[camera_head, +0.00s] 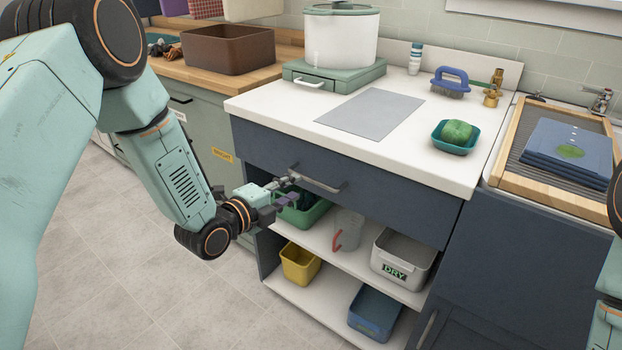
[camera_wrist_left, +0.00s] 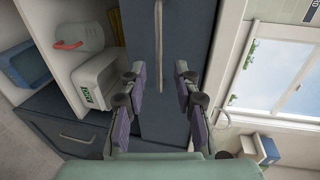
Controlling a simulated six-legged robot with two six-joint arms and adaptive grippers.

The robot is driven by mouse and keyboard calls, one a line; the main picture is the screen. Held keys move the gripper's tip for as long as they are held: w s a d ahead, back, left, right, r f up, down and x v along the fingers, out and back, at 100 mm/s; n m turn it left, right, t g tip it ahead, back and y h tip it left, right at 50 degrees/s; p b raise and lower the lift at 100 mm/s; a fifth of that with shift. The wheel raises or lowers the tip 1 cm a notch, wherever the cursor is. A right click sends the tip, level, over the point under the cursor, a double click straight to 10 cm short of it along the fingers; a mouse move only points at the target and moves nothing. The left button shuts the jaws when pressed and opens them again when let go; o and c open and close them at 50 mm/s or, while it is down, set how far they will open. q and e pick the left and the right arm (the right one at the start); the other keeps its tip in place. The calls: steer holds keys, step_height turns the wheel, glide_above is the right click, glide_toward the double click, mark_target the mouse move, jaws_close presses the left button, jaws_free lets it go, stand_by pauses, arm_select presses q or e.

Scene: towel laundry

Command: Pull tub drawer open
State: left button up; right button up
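A wide dark blue drawer (camera_head: 370,190) sits under the white countertop and looks closed. Its pale bar handle (camera_head: 315,183) also shows in the left wrist view (camera_wrist_left: 159,45), running upright there between the fingers. My left gripper (camera_head: 290,189) is at the handle's left end with its fingers apart; I cannot tell whether they touch the bar. In the left wrist view, my left gripper (camera_wrist_left: 160,75) is open with purple-padded fingers on both sides of the handle. A smaller green drawer box (camera_head: 350,80) with its own handle stands under a white tub (camera_head: 341,38). My right gripper is out of view.
Below the drawer, open shelves hold a green bin (camera_head: 302,214), a clear jug (camera_head: 347,230), a grey DRY bin (camera_head: 402,258), a yellow bin (camera_head: 299,264) and a blue bin (camera_head: 374,313). The tiled floor (camera_head: 200,310) in front is clear.

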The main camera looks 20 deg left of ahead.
mark_target(309, 180)
arm_select(q)
steer(key=b+x, duration=0.2)
steer(key=x, duration=0.5)
steer(key=shift+w+f, duration=0.15)
steer(key=shift+w, duration=0.05)
steer(key=shift+w+d, duration=0.2)
steer(key=shift+a, duration=0.1)
steer(key=shift+c, duration=0.5)
jaws_close()
